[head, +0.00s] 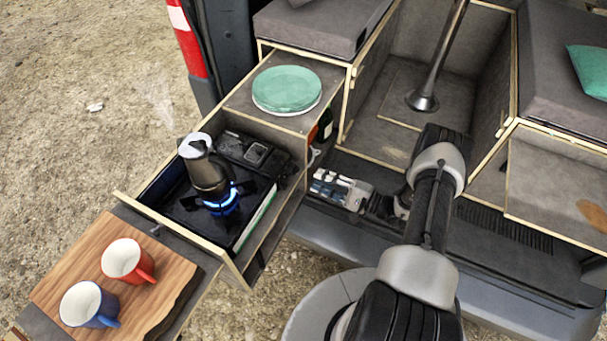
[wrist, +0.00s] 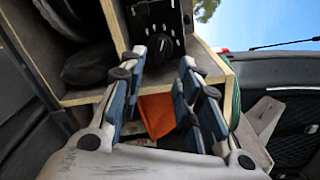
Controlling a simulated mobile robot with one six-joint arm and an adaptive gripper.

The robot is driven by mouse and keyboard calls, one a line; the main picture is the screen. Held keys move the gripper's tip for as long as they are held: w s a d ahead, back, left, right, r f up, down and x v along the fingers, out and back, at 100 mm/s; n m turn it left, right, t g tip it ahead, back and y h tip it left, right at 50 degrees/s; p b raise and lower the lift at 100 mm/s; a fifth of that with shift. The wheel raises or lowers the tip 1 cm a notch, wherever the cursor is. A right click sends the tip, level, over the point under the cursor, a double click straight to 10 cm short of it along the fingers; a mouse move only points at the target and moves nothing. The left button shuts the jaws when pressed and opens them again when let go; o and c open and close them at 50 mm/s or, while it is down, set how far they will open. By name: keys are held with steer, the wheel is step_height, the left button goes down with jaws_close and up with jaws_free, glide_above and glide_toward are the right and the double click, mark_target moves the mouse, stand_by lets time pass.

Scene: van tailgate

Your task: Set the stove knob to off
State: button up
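The camping stove (head: 240,226) sits in the pulled-out drawer, with a blue flame lit under a metal moka pot (head: 207,170). The stove's dark control end (head: 255,154) faces the van; I cannot make out the knob clearly there in the head view. In the wrist view a dark round part that looks like the knob (wrist: 164,43) shows on a black panel, beyond my fingertips. My gripper (wrist: 160,66) is open, with a clear gap between its fingers and nothing in it. In the head view my gripper (head: 320,183) is low, right of the drawer and apart from it.
The drawer's wooden wall (head: 283,222) stands between my gripper and the stove. A cabinet top with green plates (head: 287,89) is behind. A red mug (head: 128,261) and a blue mug (head: 89,304) stand on a wooden board (head: 65,271). An orange item (wrist: 156,115) shows between my fingers.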

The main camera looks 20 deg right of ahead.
mark_target(298, 172)
steer(key=x, duration=0.6)
steer(key=shift+w+a, duration=0.25)
steer(key=shift+w, duration=0.05)
steer(key=shift+c, duration=0.6)
jaws_close()
